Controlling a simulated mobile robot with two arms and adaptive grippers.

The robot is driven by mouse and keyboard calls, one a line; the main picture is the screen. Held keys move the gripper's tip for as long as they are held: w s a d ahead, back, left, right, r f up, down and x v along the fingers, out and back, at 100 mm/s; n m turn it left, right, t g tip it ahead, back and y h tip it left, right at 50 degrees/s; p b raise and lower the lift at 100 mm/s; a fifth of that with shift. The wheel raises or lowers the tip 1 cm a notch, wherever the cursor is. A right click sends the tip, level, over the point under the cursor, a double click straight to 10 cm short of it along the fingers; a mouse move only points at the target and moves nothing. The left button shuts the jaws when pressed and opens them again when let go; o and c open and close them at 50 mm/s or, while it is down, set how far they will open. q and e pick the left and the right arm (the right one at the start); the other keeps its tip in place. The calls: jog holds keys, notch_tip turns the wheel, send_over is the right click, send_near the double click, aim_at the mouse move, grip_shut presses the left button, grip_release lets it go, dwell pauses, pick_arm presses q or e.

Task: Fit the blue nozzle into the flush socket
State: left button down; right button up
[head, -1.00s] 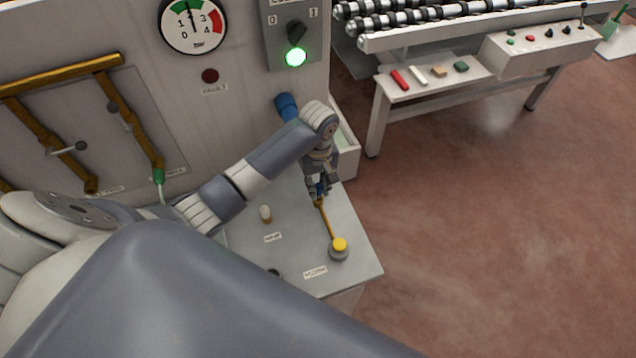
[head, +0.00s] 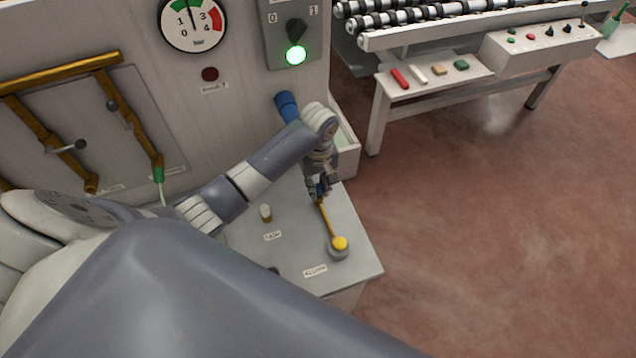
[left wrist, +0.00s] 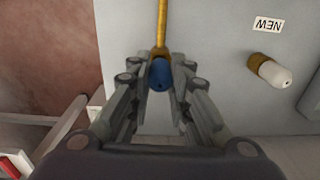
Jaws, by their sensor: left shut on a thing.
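My left gripper (head: 319,191) is over the grey bench top, its fingers closed on a small blue nozzle (left wrist: 160,74). In the left wrist view the nozzle sits between the fingertips (left wrist: 160,82), with a brass-coloured end touching or close to a thin yellow rod (left wrist: 162,22). I cannot tell whether they are joined. In the head view the rod (head: 328,220) runs to a round yellow cap (head: 340,243) on a grey base. The nozzle is mostly hidden there by the fingers. I cannot identify the flush socket for certain. My right gripper is not in view.
A white nozzle with a brass end (head: 265,213) stands on the bench top (head: 298,238); it also shows in the left wrist view (left wrist: 270,72) near a NEW label. A dark round opening (head: 274,271) is partly hidden. Brass pipes (head: 135,125) and a larger blue fitting (head: 286,105) are behind.

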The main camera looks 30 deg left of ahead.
pick_arm(q)
jog(key=shift+f, duration=1.1)
jog(key=c, duration=1.4)
grip_release()
notch_tip(320, 180, up, 12)
jog(key=shift+f, duration=0.1)
jog(key=shift+d, duration=0.1)
